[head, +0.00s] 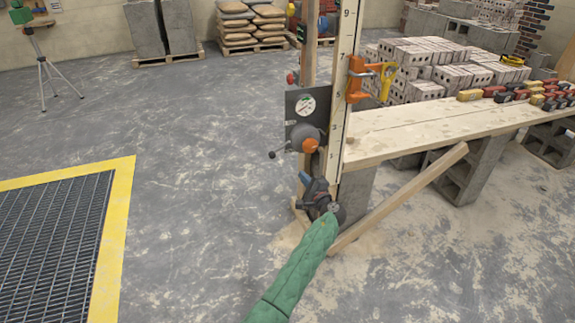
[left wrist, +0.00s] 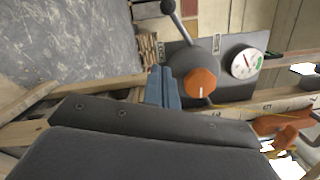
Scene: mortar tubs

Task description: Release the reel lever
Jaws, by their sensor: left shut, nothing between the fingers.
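The reel (head: 305,138) is a dark grey drum with an orange hub on a grey plate fixed to an upright post. Its lever (head: 282,151) sticks out to the left and ends in a dark ball. In the left wrist view the lever (left wrist: 182,26) points up from the reel (left wrist: 197,63), and its ball is near the top edge. My left gripper (head: 303,178) is just below the reel, shut and empty. Its blue fingers (left wrist: 162,82) show beside the orange hub in the left wrist view, apart from the lever. My right gripper is not in view.
A dial (head: 305,105) sits on the plate above the reel. An orange clamp (head: 357,80) grips the numbered staff. A plank table (head: 430,125) with bricks stands right, and a slanted brace (head: 400,198) runs to the floor.

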